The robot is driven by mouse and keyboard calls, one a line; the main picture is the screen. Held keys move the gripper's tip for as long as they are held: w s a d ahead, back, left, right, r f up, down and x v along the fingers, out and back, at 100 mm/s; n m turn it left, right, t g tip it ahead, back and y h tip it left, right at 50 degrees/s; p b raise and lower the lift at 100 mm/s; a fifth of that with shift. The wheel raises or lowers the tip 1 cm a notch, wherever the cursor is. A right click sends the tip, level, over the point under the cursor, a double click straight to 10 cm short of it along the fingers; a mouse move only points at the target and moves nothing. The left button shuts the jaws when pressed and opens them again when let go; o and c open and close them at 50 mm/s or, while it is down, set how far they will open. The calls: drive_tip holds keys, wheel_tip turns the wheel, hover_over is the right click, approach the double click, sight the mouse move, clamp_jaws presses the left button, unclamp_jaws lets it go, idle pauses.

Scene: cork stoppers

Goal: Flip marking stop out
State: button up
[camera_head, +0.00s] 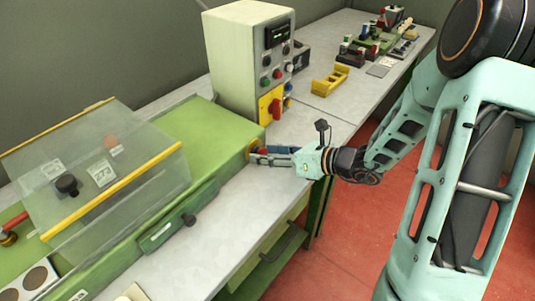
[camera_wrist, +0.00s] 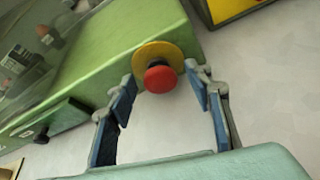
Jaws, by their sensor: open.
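A red mushroom-shaped button (camera_wrist: 160,79) sits on a round yellow plate (camera_wrist: 151,53) on the end face of the green machine (camera_wrist: 130,35). In the head view the yellow plate (camera_head: 254,149) shows at the machine's right end, and the button is mostly hidden by my fingers. My gripper (camera_wrist: 162,76) is open with nothing held. Its blue-padded fingers point at the button, with one fingertip on each side of it. In the head view my gripper (camera_head: 262,156) is close to the machine's end. I cannot tell whether the fingers touch the button.
A clear cover (camera_head: 95,165) with yellow edges stands on the green machine (camera_head: 205,130). A control cabinet (camera_head: 237,62) with a red-and-yellow switch (camera_head: 271,104) stands behind my gripper. A yellow holder (camera_head: 330,80) lies farther back. The grey bench (camera_head: 232,215) in front is mostly clear.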

clamp_jaws()
drive_tip(key=shift+s+d+f, duration=0.1)
drive_tip(key=shift+s+d, duration=0.35)
drive_tip(key=shift+d, duration=0.05)
unclamp_jaws()
drive_tip(key=shift+d, duration=0.15)
drive_tip(key=v, duration=1.2)
